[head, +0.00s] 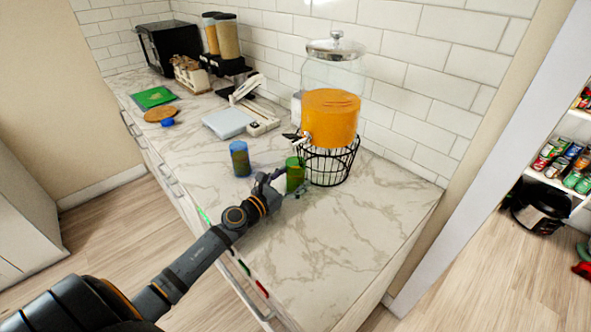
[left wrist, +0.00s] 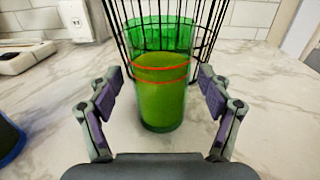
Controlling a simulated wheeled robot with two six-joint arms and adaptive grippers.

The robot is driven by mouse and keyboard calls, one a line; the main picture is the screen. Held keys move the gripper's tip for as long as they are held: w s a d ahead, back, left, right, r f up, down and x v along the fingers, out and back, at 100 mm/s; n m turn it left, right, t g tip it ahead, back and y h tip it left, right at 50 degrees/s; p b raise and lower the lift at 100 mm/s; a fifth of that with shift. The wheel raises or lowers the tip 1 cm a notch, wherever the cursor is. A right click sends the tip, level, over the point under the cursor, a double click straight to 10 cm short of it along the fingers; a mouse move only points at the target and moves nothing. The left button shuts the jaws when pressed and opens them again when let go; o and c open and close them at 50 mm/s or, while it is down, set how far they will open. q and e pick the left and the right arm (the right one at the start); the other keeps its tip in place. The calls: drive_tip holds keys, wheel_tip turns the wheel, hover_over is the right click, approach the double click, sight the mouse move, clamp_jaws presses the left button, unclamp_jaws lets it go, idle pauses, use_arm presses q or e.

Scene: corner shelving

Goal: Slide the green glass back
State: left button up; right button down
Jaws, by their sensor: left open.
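The green glass (head: 295,175) stands upright on the marble counter, directly in front of the black wire stand (head: 334,165) of the drink dispenser. In the left wrist view the green glass (left wrist: 162,90) shows two thin red lines around it and stands between and just beyond the fingers. My left gripper (head: 281,184) is open at the near side of the glass. In the left wrist view the gripper (left wrist: 161,100) has a finger on each side of the glass, with gaps showing. The wire stand (left wrist: 205,30) rises right behind the glass. My right gripper is not in view.
A blue glass (head: 240,158) stands left of the green glass; its dark edge shows in the left wrist view (left wrist: 8,140). The dispenser (head: 331,115) holds orange liquid. A scale (head: 228,122) stands further left. The counter right of the glass is clear.

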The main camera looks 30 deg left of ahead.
use_arm(q)
drive_tip(key=shift+w+d+f, duration=0.1)
drive_tip(key=shift+w+d, duration=0.1)
drive_tip(key=shift+w, duration=0.4)
drive_tip(key=shift+c, duration=0.2)
drive_tip(key=c, duration=1.6)
drive_tip(key=shift+o, duration=0.2)
drive_tip(key=shift+s, duration=0.1)
